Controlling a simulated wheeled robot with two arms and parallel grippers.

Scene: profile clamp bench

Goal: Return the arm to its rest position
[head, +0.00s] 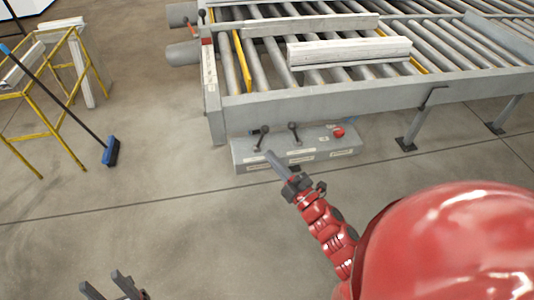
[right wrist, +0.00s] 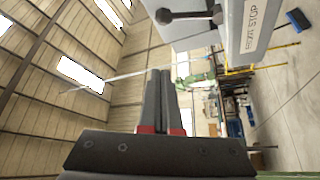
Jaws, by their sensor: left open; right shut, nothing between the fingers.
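My right arm, red, reaches forward from the lower right in the head view. Its gripper (head: 275,160) is shut and empty, near the front of the grey control box (head: 240,158). In the right wrist view its fingers (right wrist: 160,75) are together with nothing between them. The box carries two black levers (head: 294,130) and a red button (head: 338,132). In the right wrist view a dark lever (right wrist: 190,15) and a panel marked STOP (right wrist: 255,25) are close by. My left gripper (head: 107,291) is open and empty at the bottom left edge of the head view.
A roller conveyor (head: 370,95) with a grey frame stands behind the box. White profiles (head: 348,52) lie on its rollers. A yellow stand (head: 45,120) and a blue broom (head: 111,151) are at the left. The concrete floor in front is clear.

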